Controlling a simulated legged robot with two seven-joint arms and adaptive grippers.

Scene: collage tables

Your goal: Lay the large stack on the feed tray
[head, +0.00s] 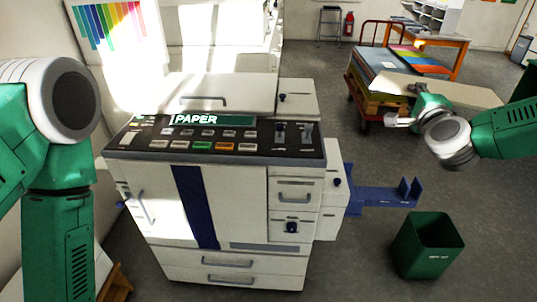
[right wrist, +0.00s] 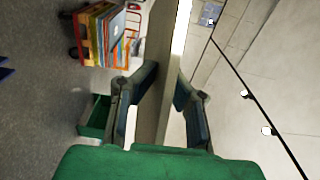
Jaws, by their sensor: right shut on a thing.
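The large stack (head: 455,92) is a long, flat beige slab in the head view, held in the air at the right in front of the cart. My right gripper (head: 413,104) is shut on it near its left part. In the right wrist view the stack (right wrist: 156,75) stands edge-on between the two fingers of the gripper (right wrist: 166,92). The blue feed tray (head: 382,198) juts from the right side of the printer (head: 215,165), below and left of the stack, and its bed looks empty. My left arm shows, but its gripper is out of view.
A green bin (head: 428,245) stands on the floor below the feed tray. Behind the stack is a cart (head: 366,65) loaded with coloured sheets. An orange-legged table (head: 435,38) stands farther back. Open floor lies right of the printer.

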